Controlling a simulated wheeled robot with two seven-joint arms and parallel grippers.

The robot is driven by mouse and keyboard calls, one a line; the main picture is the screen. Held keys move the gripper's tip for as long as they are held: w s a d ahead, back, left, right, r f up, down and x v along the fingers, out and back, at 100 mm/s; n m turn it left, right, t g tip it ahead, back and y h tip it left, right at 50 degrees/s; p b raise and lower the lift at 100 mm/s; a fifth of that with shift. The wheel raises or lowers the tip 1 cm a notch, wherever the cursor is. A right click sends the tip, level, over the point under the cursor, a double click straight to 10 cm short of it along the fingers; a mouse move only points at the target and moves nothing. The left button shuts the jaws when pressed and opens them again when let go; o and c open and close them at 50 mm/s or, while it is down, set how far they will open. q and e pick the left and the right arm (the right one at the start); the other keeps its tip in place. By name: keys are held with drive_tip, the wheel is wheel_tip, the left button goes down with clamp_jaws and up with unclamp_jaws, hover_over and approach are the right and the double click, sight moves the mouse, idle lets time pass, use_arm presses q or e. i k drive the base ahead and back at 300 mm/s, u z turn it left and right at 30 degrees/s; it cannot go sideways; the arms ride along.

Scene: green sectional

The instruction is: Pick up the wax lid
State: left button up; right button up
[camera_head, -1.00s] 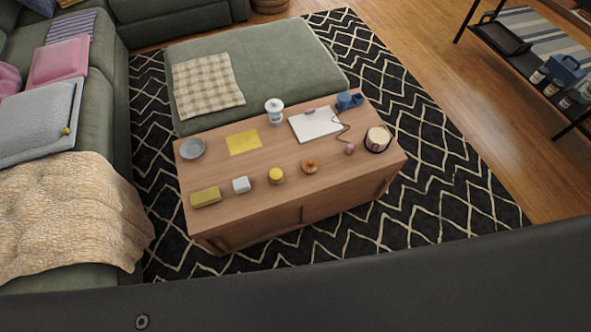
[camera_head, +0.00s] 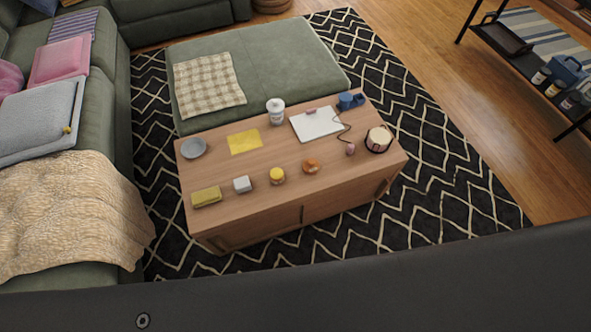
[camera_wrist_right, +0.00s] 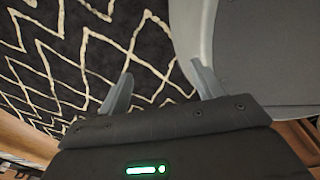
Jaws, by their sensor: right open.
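On the wooden coffee table (camera_head: 240,186) stands a small jar with a yellow top (camera_head: 277,175), near the middle of the front edge. A wider round jar with a pale top and dark band (camera_head: 378,139) stands at the table's right end. I cannot tell for sure which piece is the wax lid. My right gripper (camera_wrist_right: 163,86) shows in the right wrist view with its two fingers apart and nothing between them. It hangs over the patterned rug, and no table item shows there. My left gripper is not in view.
The table also holds a yellow-green block (camera_head: 206,197), a white box (camera_head: 242,184), an orange ring-shaped item (camera_head: 311,166), a clipboard (camera_head: 316,124), a white cup (camera_head: 275,111) and a grey dish (camera_head: 193,148). A green ottoman (camera_head: 285,60) adjoins its far side. Rug lies in front.

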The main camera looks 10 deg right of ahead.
sight(310, 166)
drive_tip(key=u, duration=3.6)
drive_tip(key=k, duration=0.9)
drive_tip(key=z, duration=1.9)
